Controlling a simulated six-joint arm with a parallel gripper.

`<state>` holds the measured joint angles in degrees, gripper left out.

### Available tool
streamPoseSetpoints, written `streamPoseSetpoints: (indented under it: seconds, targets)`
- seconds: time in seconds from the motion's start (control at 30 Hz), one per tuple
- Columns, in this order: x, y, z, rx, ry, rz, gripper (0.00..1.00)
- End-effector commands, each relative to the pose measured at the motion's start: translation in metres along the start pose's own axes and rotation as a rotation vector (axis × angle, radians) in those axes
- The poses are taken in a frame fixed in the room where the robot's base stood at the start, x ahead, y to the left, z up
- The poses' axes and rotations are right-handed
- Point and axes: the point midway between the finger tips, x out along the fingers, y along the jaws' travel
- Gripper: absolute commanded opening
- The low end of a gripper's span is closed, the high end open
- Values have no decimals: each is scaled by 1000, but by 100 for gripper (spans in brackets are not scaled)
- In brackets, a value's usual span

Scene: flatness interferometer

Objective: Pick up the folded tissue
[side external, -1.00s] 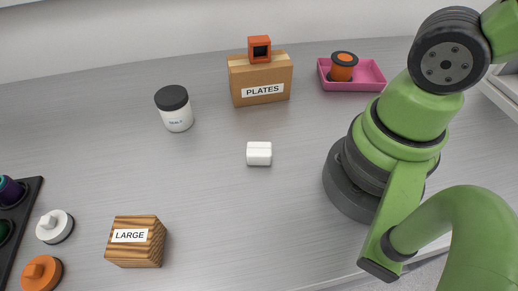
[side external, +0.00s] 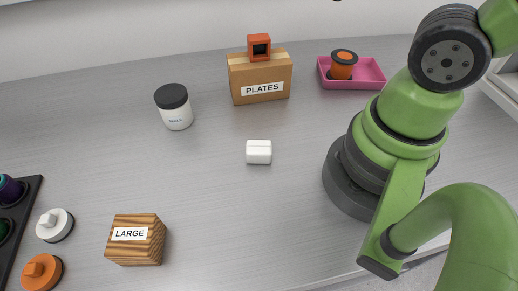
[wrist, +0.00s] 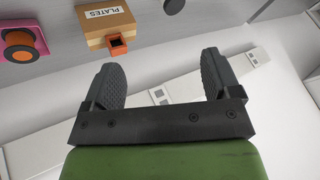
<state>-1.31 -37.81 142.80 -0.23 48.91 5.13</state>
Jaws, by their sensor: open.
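The folded tissue (side external: 259,152) looks like a small white block with a crease along it. It lies on the grey metal bench in the middle of the side external view, with clear space around it. I do not make it out in the wrist view. My gripper (wrist: 162,82) shows in the wrist view with its two dark ridged fingers spread wide and nothing between them. It is apart from the tissue. In the side external view the gripper is out of frame, apart from a tiny dark bit at the top edge that I cannot identify.
Behind the tissue stand a PLATES box (side external: 260,82) with an orange hollow cube (side external: 259,48) on top, a dark-lidded jar (side external: 174,108) and a pink tray (side external: 366,76) holding an orange spool (side external: 342,66). A wooden LARGE block (side external: 136,241) and knobbed discs (side external: 54,226) are front left.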

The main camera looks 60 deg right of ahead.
Motion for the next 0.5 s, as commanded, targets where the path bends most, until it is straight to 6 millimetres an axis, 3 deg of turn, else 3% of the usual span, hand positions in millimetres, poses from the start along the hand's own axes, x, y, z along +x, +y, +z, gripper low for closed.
streamPoseSetpoints:
  seconds: [0.27,0.5]
  targets:
    - [79,-1,-3,250,-192,175,83]
    - [154,6,27,443,-297,364,83]
